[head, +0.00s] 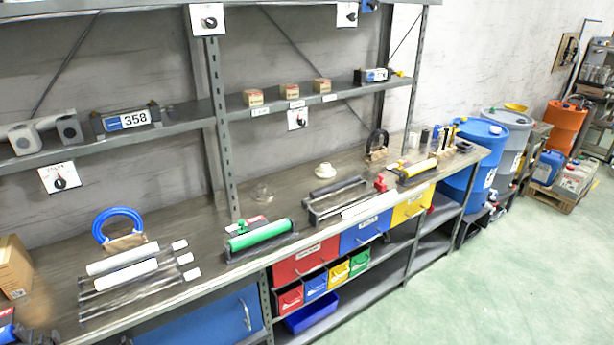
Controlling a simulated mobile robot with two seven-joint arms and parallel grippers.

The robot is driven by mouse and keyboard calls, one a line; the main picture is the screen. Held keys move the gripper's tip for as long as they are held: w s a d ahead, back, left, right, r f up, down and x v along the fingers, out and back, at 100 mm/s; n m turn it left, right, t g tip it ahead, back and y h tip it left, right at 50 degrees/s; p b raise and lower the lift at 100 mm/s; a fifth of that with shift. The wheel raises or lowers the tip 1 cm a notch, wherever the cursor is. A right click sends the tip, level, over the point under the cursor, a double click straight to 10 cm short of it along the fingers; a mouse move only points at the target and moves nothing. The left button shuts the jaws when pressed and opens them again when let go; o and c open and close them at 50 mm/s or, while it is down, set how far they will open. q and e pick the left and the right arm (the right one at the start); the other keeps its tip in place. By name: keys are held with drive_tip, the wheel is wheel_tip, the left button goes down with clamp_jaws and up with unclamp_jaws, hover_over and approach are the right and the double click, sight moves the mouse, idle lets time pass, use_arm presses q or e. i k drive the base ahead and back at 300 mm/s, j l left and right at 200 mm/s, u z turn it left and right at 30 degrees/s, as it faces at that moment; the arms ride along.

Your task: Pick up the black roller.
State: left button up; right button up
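A dark grey to black bar (335,186) lies at the back of a grey metal rack (345,203), right of the centre of the workbench. It looks like the black roller, but it is too small to be sure. A red piece (380,184) stands at the rack's right end. Two white rollers (122,259) lie on a rack at the left. Neither of my grippers can be made out in the head view.
The long workbench (205,228) has shelves above and red, blue and yellow drawers (305,258) below. A clear dome (262,192) and a white round piece (325,170) stand behind the rollers. A cardboard box (14,268) is at the far left. The green floor (470,290) in front is clear.

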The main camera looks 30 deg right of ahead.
sight(320, 193)
drive_tip(key=i+l+u, duration=0.35)
drive_tip(key=l, duration=0.3)
drive_tip(key=i+l+u, duration=0.15)
drive_tip(key=l, duration=0.15)
drive_tip(key=l+u, duration=0.15)
drive_tip(key=l, duration=0.4)
drive_tip(key=k+l+u, duration=0.2)
drive_tip(key=l, duration=0.3)
drive_tip(key=l+u, duration=0.15)
drive_tip(key=l, duration=0.4)
drive_tip(key=k+l+u, duration=0.15)
drive_tip(key=l, duration=0.4)
